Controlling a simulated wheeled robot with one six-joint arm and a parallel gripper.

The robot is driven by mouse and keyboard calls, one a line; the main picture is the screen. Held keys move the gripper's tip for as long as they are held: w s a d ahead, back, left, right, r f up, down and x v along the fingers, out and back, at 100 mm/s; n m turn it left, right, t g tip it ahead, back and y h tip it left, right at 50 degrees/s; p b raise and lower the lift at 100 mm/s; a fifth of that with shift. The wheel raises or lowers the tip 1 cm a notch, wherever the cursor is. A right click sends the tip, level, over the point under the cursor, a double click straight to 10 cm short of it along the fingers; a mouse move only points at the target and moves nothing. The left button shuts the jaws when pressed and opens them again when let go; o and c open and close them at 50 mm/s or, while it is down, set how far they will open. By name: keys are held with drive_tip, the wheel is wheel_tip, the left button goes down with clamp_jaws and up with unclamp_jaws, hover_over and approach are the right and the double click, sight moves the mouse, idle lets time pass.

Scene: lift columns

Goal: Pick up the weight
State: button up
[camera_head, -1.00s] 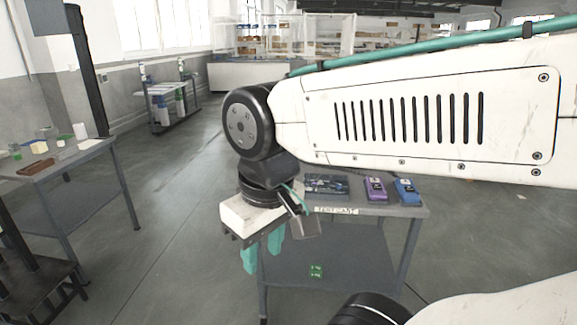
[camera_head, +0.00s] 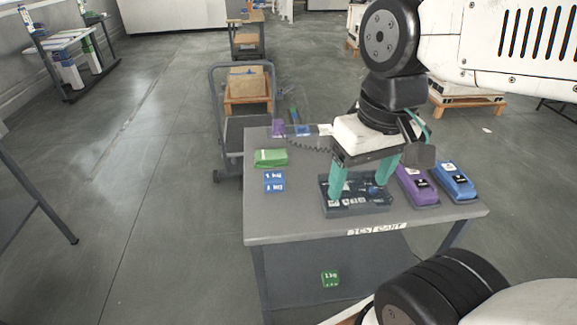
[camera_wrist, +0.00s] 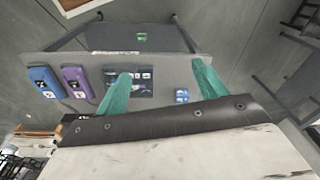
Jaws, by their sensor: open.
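A blue cube marked 1 kg (camera_head: 274,181) sits on the left part of the test cart top (camera_head: 290,225). It also shows in the wrist view (camera_wrist: 182,95), close to one fingertip in the picture. A green cube marked 1 kg (camera_head: 330,279) is on the cart's lower shelf; the wrist view shows it small (camera_wrist: 142,37). My gripper (camera_head: 360,190) is open and empty, with teal fingers pointing down. In the head view it overlaps the dark tray, right of the blue cube. I cannot tell its exact height above the top.
The dark tray (camera_head: 330,207) holds small items. A purple device (camera_head: 417,185) and a blue device (camera_head: 454,181) lie to its right. A green packet (camera_head: 271,157) lies behind the blue cube. A trolley (camera_head: 228,125) stands behind the cart. The cart top's front left is clear.

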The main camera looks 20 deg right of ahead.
drive_tip(key=w+a+f+m+g+y, duration=0.25)
drive_tip(key=w+m+y, duration=0.2)
drive_tip(key=w, duration=0.35)
drive_tip(key=m+t+y, duration=0.6)
drive_tip(key=m+y, duration=0.2)
drive_tip(key=m, duration=0.9)
approach(278, 175)
drive_tip(key=shift+s+d+r+n, duration=0.1)
drive_tip(key=shift+d+r+n, duration=0.05)
drive_tip(key=shift+d+n, duration=0.1)
drive_tip(key=shift+a, duration=0.2)
drive_tip(key=x, duration=1.1)
drive_tip(key=shift+a+f, duration=0.25)
clamp_jaws()
